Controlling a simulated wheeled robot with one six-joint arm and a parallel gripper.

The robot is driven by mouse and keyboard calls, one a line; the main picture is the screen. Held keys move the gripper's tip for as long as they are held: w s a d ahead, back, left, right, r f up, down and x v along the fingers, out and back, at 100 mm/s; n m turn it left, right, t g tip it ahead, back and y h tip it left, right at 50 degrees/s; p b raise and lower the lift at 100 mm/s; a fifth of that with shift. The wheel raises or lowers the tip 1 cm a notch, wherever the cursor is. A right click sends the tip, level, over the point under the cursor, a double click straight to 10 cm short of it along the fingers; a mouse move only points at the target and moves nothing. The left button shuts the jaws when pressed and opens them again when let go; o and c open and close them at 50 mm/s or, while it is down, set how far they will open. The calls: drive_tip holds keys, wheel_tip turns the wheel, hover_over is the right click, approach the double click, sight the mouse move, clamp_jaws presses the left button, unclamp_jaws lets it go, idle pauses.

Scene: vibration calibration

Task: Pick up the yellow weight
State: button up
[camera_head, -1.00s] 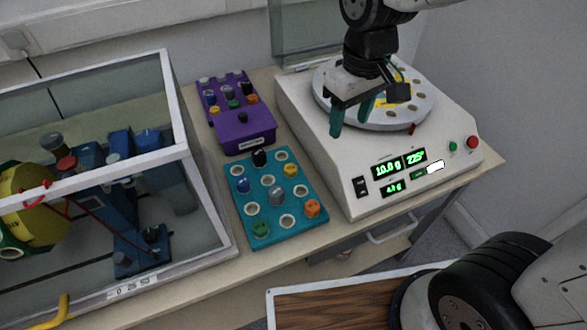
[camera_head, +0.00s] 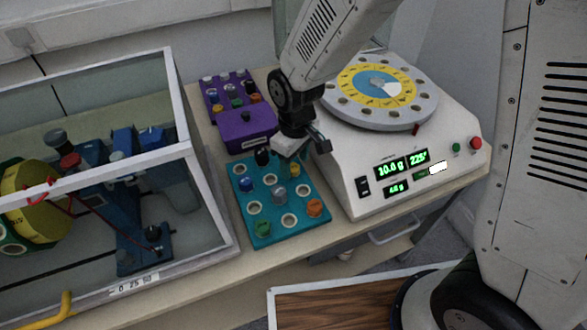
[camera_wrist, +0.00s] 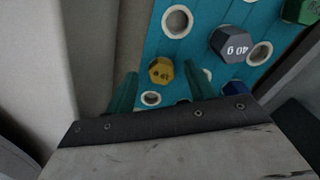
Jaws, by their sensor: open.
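The yellow weight (camera_head: 295,170) sits in the teal tray (camera_head: 240,218), near its back right edge, partly hidden by my gripper (camera_head: 288,163). In the wrist view the yellow weight (camera_wrist: 161,70) shows as a small hexagonal piece between the two green fingers of my gripper (camera_wrist: 160,74). The fingers are open and empty, with a gap on both sides of the weight. I cannot tell how far above the tray the fingertips are.
The tray also holds a grey weight marked 40 (camera_wrist: 232,43), a green weight (camera_head: 264,228), an orange weight (camera_head: 314,207) and a blue weight (camera_head: 245,184). A purple box (camera_head: 245,133) stands behind. A white balancing machine (camera_head: 350,140) is close on the right, a glass case (camera_head: 190,160) left.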

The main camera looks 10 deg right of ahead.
drive_tip(key=shift+f, duration=0.6)
drive_tip(key=c, duration=1)
drive_tip(key=shift+r, duration=0.1)
drive_tip(key=shift+c, duration=0.2)
